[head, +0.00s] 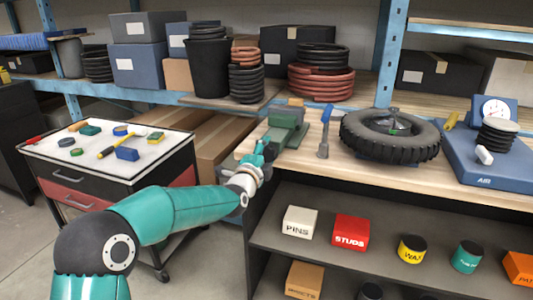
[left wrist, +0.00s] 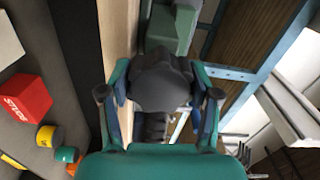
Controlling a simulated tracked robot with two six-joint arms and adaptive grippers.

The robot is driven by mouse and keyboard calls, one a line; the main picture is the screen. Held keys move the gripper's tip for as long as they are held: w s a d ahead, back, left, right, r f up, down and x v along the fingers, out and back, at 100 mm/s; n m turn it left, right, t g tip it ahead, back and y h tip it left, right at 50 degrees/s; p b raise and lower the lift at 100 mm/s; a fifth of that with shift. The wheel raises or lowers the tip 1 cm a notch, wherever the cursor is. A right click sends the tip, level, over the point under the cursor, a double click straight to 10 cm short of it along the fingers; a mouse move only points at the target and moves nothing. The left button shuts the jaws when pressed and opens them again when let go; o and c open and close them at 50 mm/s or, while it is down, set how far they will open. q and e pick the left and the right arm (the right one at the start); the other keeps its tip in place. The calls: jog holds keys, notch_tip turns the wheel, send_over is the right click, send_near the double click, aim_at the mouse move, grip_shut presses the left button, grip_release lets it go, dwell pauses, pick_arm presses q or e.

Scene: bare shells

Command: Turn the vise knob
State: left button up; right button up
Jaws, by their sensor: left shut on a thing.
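The green vise (head: 286,124) is at the left end of the wooden workbench, and its green body also shows at the top of the left wrist view (left wrist: 171,28). The vise knob (left wrist: 162,84) is dark grey and lobed, and sits in front of the vise body. My left gripper (head: 262,154) reaches the vise from the front left. In the left wrist view my left gripper (left wrist: 160,96) has one finger on each side of the knob and is shut on it. In the head view the gripper mostly hides the knob. My right gripper is not in view.
A tool cart (head: 110,165) is on the left. Below the bench, a shelf holds a red STUDS box (head: 350,231) and a white PINS box (head: 299,222).

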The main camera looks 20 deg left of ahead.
pick_arm(q)
jog(key=shift+d+f+m, duration=0.1)
jog(key=shift+f+m, duration=0.1)
jog(key=shift+m, duration=0.6)
jog(key=shift+d+f+m, duration=0.1)
jog(key=shift+f+m, duration=0.05)
jog(key=shift+m, duration=0.65)
jog(key=o, duration=1.1)
jog(key=shift+r, duration=0.1)
jog(key=shift+a+r, duration=0.1)
jog(key=shift+s, duration=0.2)
jog(key=shift+s, duration=0.25)
jog(key=s, duration=1.1)
jog(key=shift+a, duration=0.2)
